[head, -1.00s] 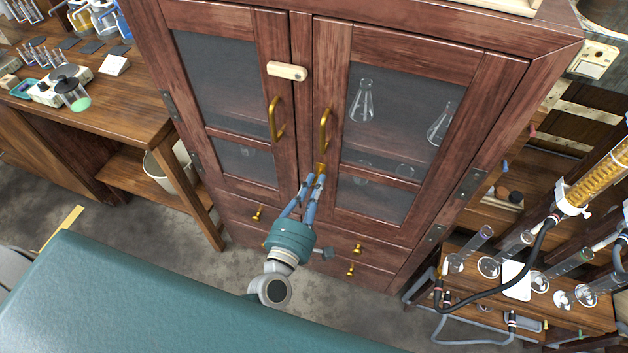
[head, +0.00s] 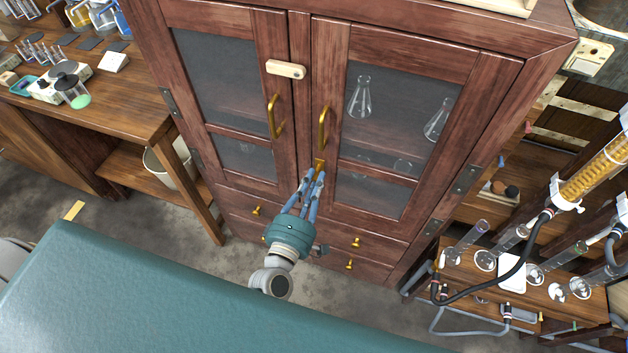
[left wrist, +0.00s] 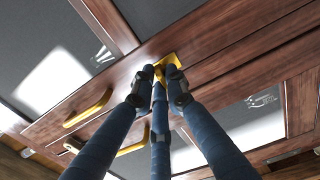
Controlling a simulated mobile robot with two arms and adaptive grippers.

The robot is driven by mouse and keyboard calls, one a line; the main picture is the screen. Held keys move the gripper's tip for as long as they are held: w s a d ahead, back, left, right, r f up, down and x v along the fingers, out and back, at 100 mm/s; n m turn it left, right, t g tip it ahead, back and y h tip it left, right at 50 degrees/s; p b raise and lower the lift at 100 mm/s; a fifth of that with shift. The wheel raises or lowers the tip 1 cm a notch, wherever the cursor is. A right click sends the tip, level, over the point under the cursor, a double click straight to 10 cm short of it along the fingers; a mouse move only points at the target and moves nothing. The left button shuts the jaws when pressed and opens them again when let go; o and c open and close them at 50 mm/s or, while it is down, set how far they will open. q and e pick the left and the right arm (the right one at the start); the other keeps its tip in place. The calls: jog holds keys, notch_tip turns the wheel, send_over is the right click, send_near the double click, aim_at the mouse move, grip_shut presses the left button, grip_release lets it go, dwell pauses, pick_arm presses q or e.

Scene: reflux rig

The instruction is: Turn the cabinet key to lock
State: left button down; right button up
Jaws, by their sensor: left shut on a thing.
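The wooden cabinet (head: 420,55) has two glass doors, both shut. A small brass lock plate (head: 319,163) sits on the right door, below its brass handle (head: 323,128). It also shows in the left wrist view (left wrist: 168,62), just beyond my fingertips. My left gripper (head: 315,176) has its blue fingers drawn together at this plate, and in the left wrist view (left wrist: 160,84) the tips close in front of it. The gripper is shut on the cabinet key, which the fingertips largely hide, so its angle cannot be told. My right gripper is not in view.
A pale latch block (head: 286,69) lies across the top of the door gap. Glassware and hoses crowd a low wooden bench (head: 462,242) at right. A workbench (head: 130,110) stands at left.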

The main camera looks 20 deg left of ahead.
pick_arm(q)
jog(key=c, duration=1.7)
grip_release()
jog(key=shift+w, duration=0.1)
jog(key=shift+c, duration=0.2)
jog(key=s, duration=1.2)
jog(key=shift+a, duration=0.25)
jog(key=s+f+m+g+h, duration=0.1)
jog(key=s+f+m+g, duration=0.25)
jog(key=f, duration=0.65)
jog(key=s+a+f+m+g, duration=0.1)
jog(key=s+f+m+g, duration=0.3)
jog(key=f, duration=0.7)
jog(key=s+f+m+g+h, duration=0.15)
jog(key=f+m, duration=0.35)
jog(key=f, duration=0.5)
jog(key=s+a+f+m+g+y, duration=0.1)
jog(key=s+a+f+m+g, duration=0.2)
jog(key=s+f, duration=0.4)
jog(key=s+a+f+m+g+y, duration=0.2)
jog(key=s+a+f+m+g, duration=0.2)
jog(key=s, duration=1)
notch_tip(320, 180, down, 4)
jog(key=shift+s+a+r+g, duration=0.2)
jog(key=shift+s+g, duration=0.1)
jog(key=shift+g, duration=0.2)
